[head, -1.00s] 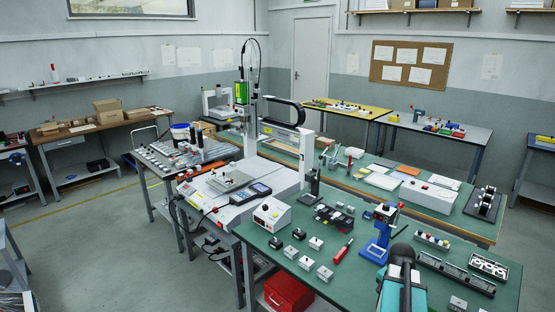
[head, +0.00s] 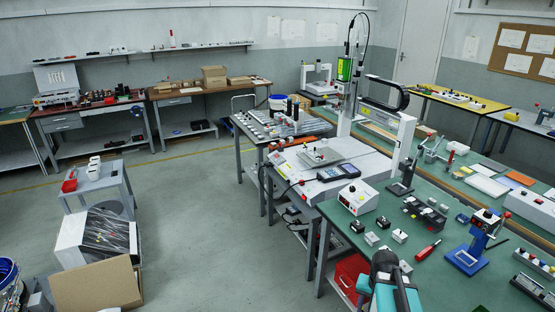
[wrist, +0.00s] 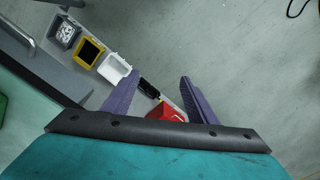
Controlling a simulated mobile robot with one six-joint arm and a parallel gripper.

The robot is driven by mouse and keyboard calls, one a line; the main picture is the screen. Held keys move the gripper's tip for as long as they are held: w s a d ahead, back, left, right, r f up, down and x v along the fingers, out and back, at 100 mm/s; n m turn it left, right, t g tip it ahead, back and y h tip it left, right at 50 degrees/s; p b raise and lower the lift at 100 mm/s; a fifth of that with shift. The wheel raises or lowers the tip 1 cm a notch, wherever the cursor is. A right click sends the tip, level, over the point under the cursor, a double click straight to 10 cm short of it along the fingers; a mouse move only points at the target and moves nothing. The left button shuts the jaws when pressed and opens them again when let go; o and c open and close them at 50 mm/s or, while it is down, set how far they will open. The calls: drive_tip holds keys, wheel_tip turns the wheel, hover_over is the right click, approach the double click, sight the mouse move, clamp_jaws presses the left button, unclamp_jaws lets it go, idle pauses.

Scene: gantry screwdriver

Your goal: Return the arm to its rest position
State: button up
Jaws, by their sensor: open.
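My gripper (wrist: 158,79) shows in the wrist view as two purple fingers, spread apart with nothing held between them. Below it are the grey floor and part of a shelf or bench. My teal and dark arm (head: 388,287) shows at the bottom of the head view, in front of the green bench; its gripper end is not clear there.
The green bench (head: 437,273) carries a red screwdriver (head: 428,251), a blue stand (head: 467,262) and small parts. The gantry machine (head: 345,165) stands behind. In the wrist view a red box (wrist: 166,113) and small bins (wrist: 88,50) lie below. Floor at centre-left is clear.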

drive_tip(key=a+f+n, duration=0.4)
drive_tip(key=a+n, duration=0.2)
drive_tip(key=a, duration=1)
drive_tip(key=s+f+g+b, duration=0.1)
drive_tip(key=s+f+g, duration=0.2)
drive_tip(key=s+f, duration=0.6)
drive_tip(key=s+f+g, duration=0.2)
drive_tip(key=s+f, duration=0.8)
drive_tip(key=s, duration=0.7)
drive_tip(key=shift+d+f+g+b, duration=0.3)
drive_tip(key=shift+g+b, duration=0.05)
drive_tip(key=shift+g, duration=0.05)
